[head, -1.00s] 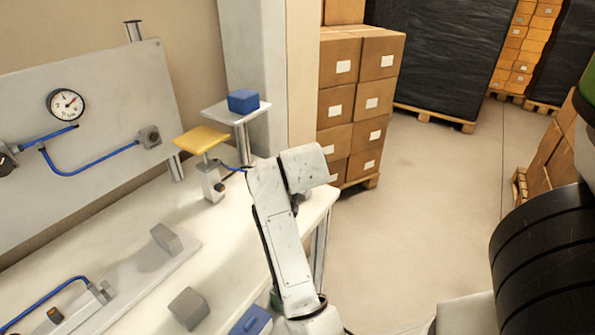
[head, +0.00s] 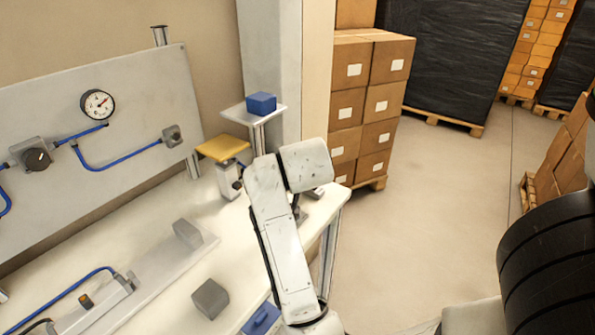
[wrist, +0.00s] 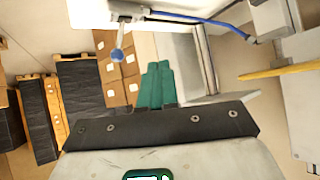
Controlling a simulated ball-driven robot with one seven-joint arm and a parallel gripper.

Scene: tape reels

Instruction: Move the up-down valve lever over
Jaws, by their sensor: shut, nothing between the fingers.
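In the wrist picture the knob lies to the left of the fingertips, with a visible gap; depth is hard to judge. In the head view my arm hides the fingers and I cannot make out the lever clearly.
A yellow plate (head: 222,148) on a stand and a blue block (head: 261,103) on a raised shelf are close behind my arm. A gauge panel (head: 60,125) stands left. Grey blocks (head: 210,298) sit on the bench. Stacked cartons (head: 365,105) stand beyond; floor (head: 445,210) is clear.

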